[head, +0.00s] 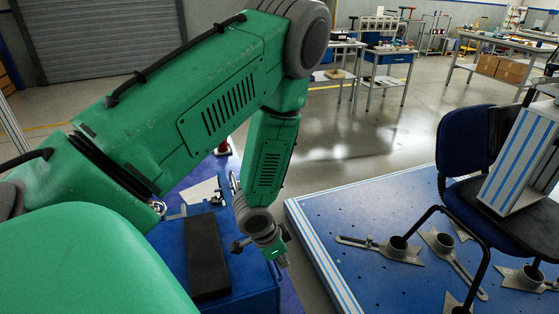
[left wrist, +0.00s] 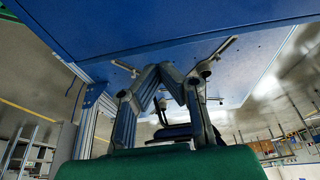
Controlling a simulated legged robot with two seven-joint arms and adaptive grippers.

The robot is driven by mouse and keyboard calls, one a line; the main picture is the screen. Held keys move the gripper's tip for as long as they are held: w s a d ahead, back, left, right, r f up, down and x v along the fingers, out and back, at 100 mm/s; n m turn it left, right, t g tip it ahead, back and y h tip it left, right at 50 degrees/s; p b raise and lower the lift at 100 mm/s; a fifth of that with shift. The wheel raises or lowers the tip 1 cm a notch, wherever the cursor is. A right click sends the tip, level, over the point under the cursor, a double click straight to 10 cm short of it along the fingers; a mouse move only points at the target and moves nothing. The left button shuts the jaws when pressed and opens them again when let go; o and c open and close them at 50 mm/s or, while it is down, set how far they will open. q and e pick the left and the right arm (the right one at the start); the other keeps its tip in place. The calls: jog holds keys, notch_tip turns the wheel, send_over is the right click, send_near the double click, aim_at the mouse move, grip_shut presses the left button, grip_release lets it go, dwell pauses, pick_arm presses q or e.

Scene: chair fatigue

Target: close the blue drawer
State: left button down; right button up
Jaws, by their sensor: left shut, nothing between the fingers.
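A blue cabinet (head: 255,296) stands below my left arm in the head view, with a black mat (head: 207,256) on its top. Its front is hidden from this view, so I cannot tell how far any drawer in it is open. My left gripper (head: 283,262) points down beside the cabinet's right edge; I cannot tell whether it touches. In the left wrist view the fingers of this gripper (left wrist: 165,70) come together at the tips, shut and empty. A large blue surface (left wrist: 110,25) fills the top of that view. My right gripper is not in view.
A blue platform (head: 345,205) with metal clamps stands to the right, bearing a chair (head: 465,150). A strip of floor separates it from the cabinet. Workbenches (head: 385,52) stand far behind; one has a blue drawer front (head: 393,59). Open floor lies between.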

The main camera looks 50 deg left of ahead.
aim_at(273, 288)
pick_arm(q)
jog(key=w+d+p+v, duration=0.1)
jog(key=p+v, duration=0.1)
jog(key=v, duration=0.7)
jog(key=shift+w+a+r, duration=0.3)
jog(key=shift+r, duration=0.2)
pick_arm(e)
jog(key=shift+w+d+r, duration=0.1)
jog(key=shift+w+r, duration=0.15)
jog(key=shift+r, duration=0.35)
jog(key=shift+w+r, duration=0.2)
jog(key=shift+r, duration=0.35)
pick_arm(q)
jog(key=s+d+f+n, duration=0.1)
jog(key=s+d+f, duration=0.2)
jog(key=s+d+f+n+g, duration=0.1)
jog(key=s+d+f, duration=0.2)
jog(key=shift+s+f+g+y, duration=0.3)
jog(key=shift+f, duration=0.05)
jog(key=s+d+f+n+g, duration=0.1)
jog(key=s+d+f, duration=0.2)
jog(key=s, duration=0.4)
jog(key=shift+s+d+f+n+y, duration=0.3)
jog(key=shift+s+f+n+y, duration=0.1)
jog(key=shift+f, duration=0.05)
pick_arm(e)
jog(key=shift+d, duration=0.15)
